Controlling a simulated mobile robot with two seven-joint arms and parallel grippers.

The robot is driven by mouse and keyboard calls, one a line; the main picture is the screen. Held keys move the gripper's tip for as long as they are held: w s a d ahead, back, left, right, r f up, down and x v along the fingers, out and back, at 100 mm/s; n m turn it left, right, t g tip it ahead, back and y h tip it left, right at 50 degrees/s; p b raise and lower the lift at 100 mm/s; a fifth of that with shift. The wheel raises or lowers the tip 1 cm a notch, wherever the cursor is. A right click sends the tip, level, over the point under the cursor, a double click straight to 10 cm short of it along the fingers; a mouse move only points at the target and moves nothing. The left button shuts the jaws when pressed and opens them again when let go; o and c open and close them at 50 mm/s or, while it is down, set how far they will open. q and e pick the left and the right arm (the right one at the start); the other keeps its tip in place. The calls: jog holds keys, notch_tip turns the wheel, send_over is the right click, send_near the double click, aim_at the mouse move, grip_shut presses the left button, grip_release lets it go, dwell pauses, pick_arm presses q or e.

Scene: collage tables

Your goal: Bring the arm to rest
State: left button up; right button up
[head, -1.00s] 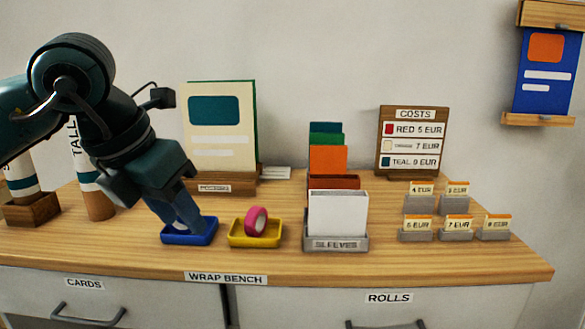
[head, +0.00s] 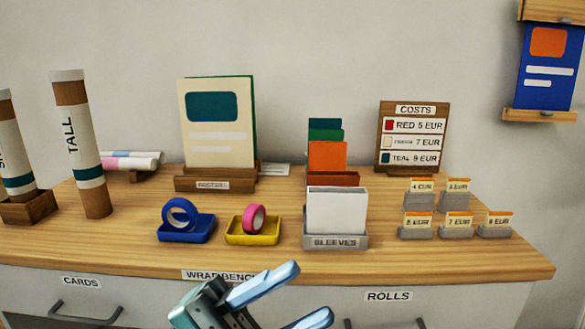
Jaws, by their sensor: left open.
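My left gripper (head: 281,300) is low in the head view, in front of the bench's front edge and below the worktop. Its two light-blue fingers are spread apart with nothing between them. A blue tape roll (head: 181,215) leans in the blue tray (head: 187,237) on the bench. A pink tape roll (head: 254,217) stands in the yellow tray (head: 252,239) beside it. The gripper is clear of both trays. My right gripper is not in view.
The wooden wrap bench (head: 110,240) has drawers below. A tall tube (head: 84,145) stands at the left. A poster stand (head: 215,183), a sleeves box (head: 336,241), a costs board (head: 413,140) and several small price cards (head: 457,222) stand farther right. The front strip of the worktop is clear.

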pick_arm(q)
jog(key=w+a+f+n+t+y, duration=0.2)
jog(key=a+f+n+t+y, duration=0.35)
jog(key=n+t, duration=0.55)
jog(key=w+a+f+n+t+y, duration=0.25)
jog(key=f+n+t+y, duration=0.35)
jog(key=n+t+y, duration=0.45)
jog(key=s+a+f+n+g+y, duration=0.3)
jog(key=s+f+n+g, duration=0.15)
jog(key=f, duration=0.35)
jog(key=s+a+f+n+g+y, duration=0.25)
jog(key=f+n, duration=0.25)
jog(key=f, duration=0.3)
jog(key=r+g+p, duration=0.1)
jog(key=p, duration=0.5)
jog(key=r+g+p, duration=0.1)
jog(key=r+p, duration=0.1)
jog(key=p, duration=0.4)
jog(key=w+r+m+g+p, duration=0.1)
jog(key=g+p, duration=0.1)
jog(key=p, duration=0.4)
jog(key=shift+a+r+y, duration=0.15)
jog(key=shift+a+y, duration=0.05)
jog(key=shift+y, duration=0.05)
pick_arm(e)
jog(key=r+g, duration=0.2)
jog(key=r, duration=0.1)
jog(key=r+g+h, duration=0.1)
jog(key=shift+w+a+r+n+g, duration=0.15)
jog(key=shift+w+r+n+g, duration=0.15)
